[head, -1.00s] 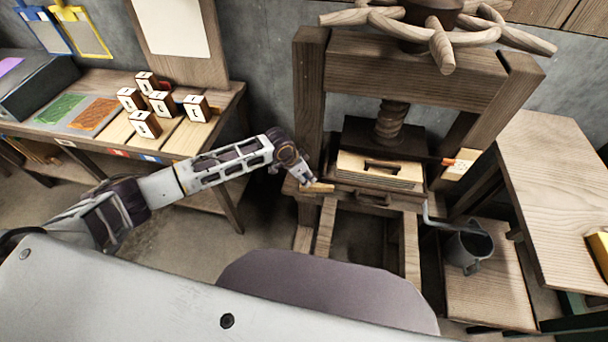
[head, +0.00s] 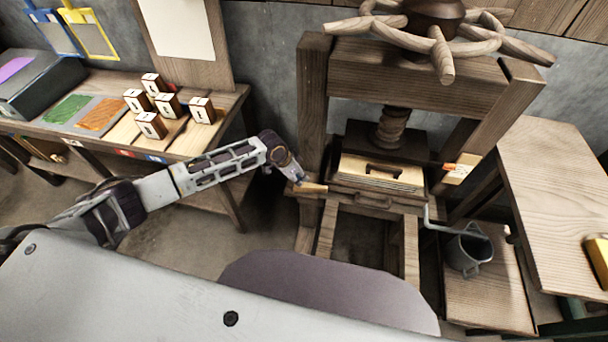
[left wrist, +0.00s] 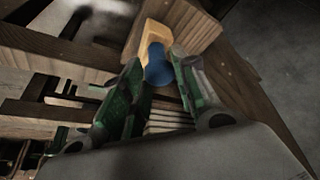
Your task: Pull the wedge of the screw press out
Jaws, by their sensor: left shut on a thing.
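The wooden screw press (head: 420,75) stands right of centre in the head view, with its screw (head: 392,130) over a dark pressing block. The wedge (head: 314,188) is a small pale wooden piece at the left side of the press bed. In the left wrist view the wedge (left wrist: 155,33) is yellowish with a blue knob (left wrist: 158,68) on its near end. My left gripper (head: 298,180) is at the wedge's outer end. In the left wrist view its green fingers (left wrist: 158,66) are shut on the blue knob. The wedge's far end is hard to make out. My right gripper is out of view.
A bench (head: 238,97) with several lettered blocks (head: 150,125) stands at the left. A grey metal jug (head: 468,252) sits on a low wooden stand right of the press. A wooden table (head: 555,180) is at the far right. Open floor lies between bench and press.

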